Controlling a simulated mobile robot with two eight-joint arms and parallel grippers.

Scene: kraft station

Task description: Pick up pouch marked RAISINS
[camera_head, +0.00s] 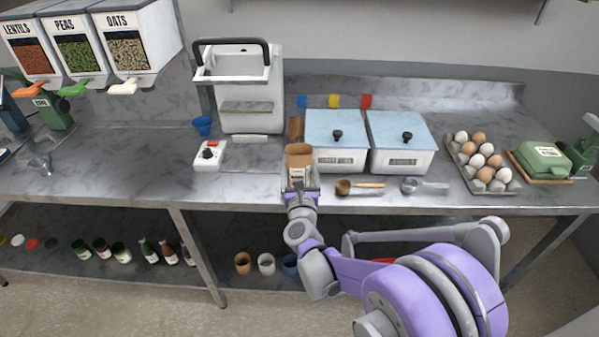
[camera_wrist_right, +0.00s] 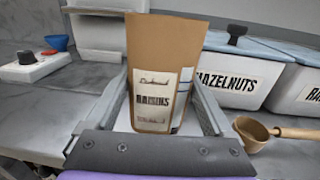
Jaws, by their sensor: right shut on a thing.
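The brown pouch marked RAISINS (camera_wrist_right: 151,98) stands upright between the two fingers of my right gripper (camera_wrist_right: 152,115) in the right wrist view, its label facing the camera. In the head view the pouch (camera_head: 299,161) is at the front part of the counter, with my right gripper (camera_head: 300,187) at its lower front. The right gripper is shut on the pouch. I cannot tell whether the pouch's base touches the counter. My left gripper is not in view.
A bin marked HAZELNUTS (camera_wrist_right: 228,80) is close on the right, with a second bin (camera_head: 401,158) beside it. A wooden-handled scoop (camera_head: 358,186) lies right of the pouch. A white switch box (camera_head: 208,156) is left. An egg tray (camera_head: 484,165) sits farther right.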

